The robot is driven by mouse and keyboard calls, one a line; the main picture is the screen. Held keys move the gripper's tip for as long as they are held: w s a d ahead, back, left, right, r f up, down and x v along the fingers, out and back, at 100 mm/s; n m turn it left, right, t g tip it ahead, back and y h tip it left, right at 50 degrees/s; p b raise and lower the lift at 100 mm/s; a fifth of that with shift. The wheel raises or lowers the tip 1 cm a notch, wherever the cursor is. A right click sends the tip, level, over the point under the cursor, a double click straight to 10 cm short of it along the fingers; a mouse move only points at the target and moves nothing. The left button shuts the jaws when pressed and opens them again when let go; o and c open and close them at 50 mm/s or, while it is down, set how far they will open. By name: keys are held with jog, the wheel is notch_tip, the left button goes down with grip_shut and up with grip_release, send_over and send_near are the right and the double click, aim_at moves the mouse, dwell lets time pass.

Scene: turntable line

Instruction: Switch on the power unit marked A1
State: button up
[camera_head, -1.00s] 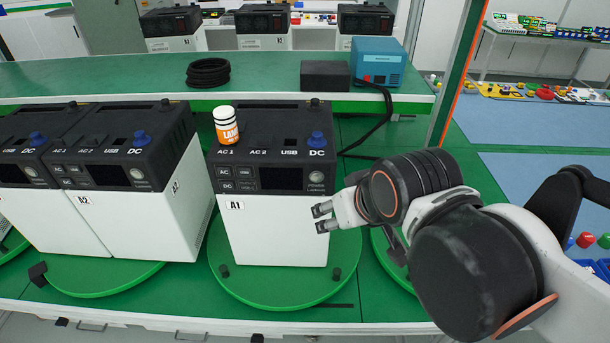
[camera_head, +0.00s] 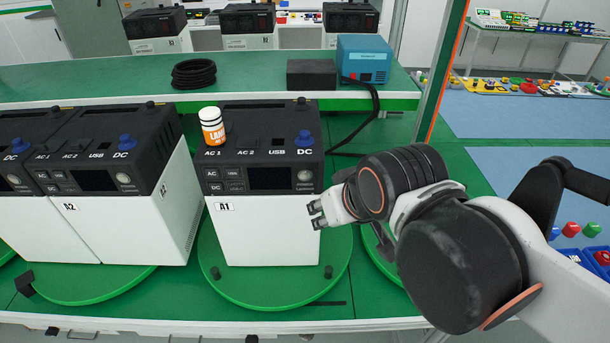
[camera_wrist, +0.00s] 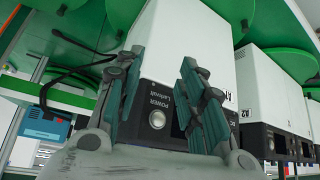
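The power unit marked A1 (camera_head: 265,233) has a white body and a black top and stands upright on a green turntable. Its A1 label (camera_head: 224,206) is at the left of its front. The round silver POWER button (camera_head: 304,175) is at the right of the black panel, beside a dark display (camera_head: 270,178). My gripper (camera_head: 314,215) is open and empty in front of the unit's right side, below the button. In the wrist view the unit appears upside down, with the POWER button (camera_wrist: 157,119) between the open fingers (camera_wrist: 162,88). I cannot tell the distance.
An orange and white bottle (camera_head: 213,126) stands on A1's top left. Unit A2 (camera_head: 119,229) stands close on the left. A black box (camera_head: 311,74) with a cable and a blue device (camera_head: 364,59) sit on the shelf behind. Room right of A1 is taken by my arm.

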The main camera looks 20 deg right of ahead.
grip_shut()
dwell(1.0)
